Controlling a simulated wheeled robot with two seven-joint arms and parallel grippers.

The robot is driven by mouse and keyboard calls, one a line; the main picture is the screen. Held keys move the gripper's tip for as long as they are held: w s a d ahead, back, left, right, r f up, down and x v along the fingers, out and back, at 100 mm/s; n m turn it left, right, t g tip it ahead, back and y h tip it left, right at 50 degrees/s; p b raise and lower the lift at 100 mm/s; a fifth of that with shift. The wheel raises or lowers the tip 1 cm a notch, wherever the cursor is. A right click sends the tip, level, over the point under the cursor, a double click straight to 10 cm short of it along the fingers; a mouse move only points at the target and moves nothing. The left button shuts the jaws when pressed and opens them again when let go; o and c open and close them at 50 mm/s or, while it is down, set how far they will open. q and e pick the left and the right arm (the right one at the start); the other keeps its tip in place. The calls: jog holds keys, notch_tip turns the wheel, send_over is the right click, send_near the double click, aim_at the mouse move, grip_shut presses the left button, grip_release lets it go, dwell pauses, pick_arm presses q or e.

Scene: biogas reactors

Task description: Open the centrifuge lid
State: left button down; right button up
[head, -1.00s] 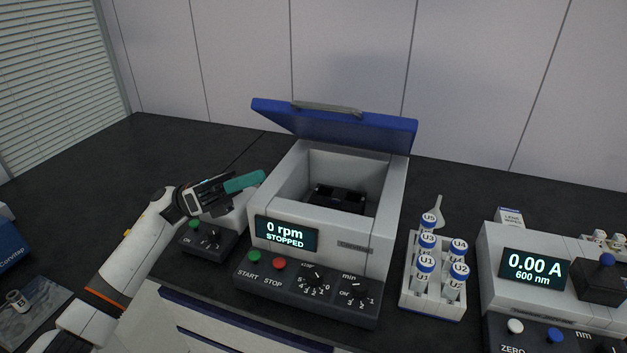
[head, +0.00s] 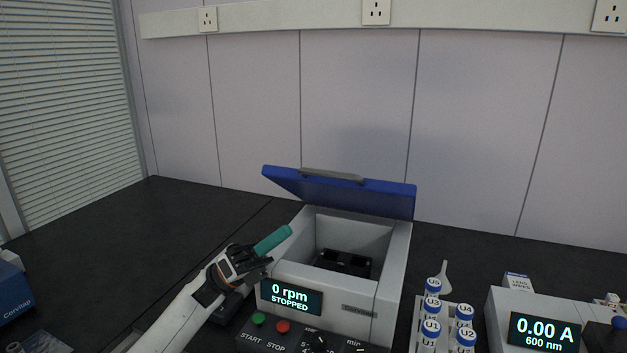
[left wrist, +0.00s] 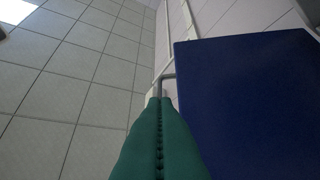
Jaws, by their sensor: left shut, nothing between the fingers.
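The centrifuge (head: 372,296) stands on the dark bench, with its display reading 0 rpm STOPPED. Its blue lid (head: 385,193) is raised and tilted back, with a grey handle (head: 332,175) along its upper edge. The chamber is uncovered and a dark rotor (head: 343,262) shows inside. My left gripper (head: 286,233) has green fingers, shut and empty, at the left of the chamber and in front of the lid. In the left wrist view the shut green fingers (left wrist: 160,112) point toward the grey handle, beside the blue lid (left wrist: 245,105). My right gripper is not in view.
A rack of several blue-capped tubes (head: 432,308) stands right of the centrifuge. A spectrophotometer (head: 497,313) reading 0.00 A is farther right. A blue box (head: 12,290) sits at the far left. The bench behind left (head: 150,225) is clear.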

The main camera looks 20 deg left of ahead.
pick_arm(q)
jog(key=w+d+r+p, duration=0.4)
jog(key=d+r, duration=0.1)
jog(key=r, duration=0.3)
jog(key=shift+d+r, duration=0.25)
jog(key=shift+d, duration=0.05)
